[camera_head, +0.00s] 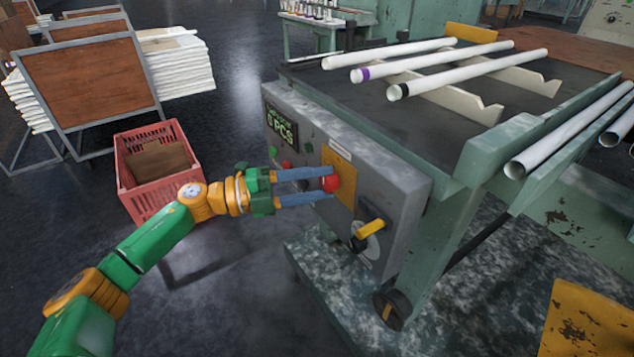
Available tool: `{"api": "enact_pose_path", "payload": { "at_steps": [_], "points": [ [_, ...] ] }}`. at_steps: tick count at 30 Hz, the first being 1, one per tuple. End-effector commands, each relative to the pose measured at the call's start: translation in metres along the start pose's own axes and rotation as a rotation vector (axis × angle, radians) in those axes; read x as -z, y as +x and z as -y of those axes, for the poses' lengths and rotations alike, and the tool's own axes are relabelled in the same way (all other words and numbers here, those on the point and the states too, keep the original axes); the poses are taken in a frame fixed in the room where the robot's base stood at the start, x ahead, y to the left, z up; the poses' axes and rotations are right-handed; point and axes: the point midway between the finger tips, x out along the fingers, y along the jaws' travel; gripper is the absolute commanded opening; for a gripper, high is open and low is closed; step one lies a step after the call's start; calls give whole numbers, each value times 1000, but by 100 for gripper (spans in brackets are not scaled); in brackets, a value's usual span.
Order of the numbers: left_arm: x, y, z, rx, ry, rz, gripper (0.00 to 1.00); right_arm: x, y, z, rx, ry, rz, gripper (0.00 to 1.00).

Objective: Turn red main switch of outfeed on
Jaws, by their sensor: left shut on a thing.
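The grey control box (402,194) of the outfeed is fixed to the side of the green machine table. On its front, a red switch knob (331,184) sits on a yellow plate (338,158). My left gripper (328,178) comes in from the left, with its two blue-grey fingers one above the other at the red knob, shut on it. The fingers hide part of the knob, and its turned position cannot be told. My right gripper is not in view.
A yellow-handled rotary switch (370,229) sits below right of the knob. A small display (279,124) is at the box's upper left. Glass tubes (390,61) lie on the table. A red crate (150,204) stands on the floor at left, near my arm.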

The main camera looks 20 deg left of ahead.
Motion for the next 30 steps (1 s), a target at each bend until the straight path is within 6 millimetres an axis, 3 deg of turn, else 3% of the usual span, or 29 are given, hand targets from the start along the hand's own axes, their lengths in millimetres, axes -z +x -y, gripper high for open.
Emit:
{"api": "enact_pose_path", "payload": {
  "at_steps": [5,6,8,9,18,27,30],
  "points": [
    [0,0,-1,-3,1,-1,0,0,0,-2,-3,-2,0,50],
    [0,0,-1,-3,1,-1,57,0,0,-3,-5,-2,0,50],
    [0,0,-1,-2,1,-1,74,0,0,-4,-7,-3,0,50],
    [0,0,-1,-2,0,-1,77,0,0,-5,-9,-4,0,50],
    [0,-3,-1,-1,-1,0,77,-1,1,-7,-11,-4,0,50],
    [-1,-61,-3,-4,-2,2,77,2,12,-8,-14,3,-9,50],
    [0,-70,-2,-3,0,0,77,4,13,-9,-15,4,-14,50]
  ]
}}
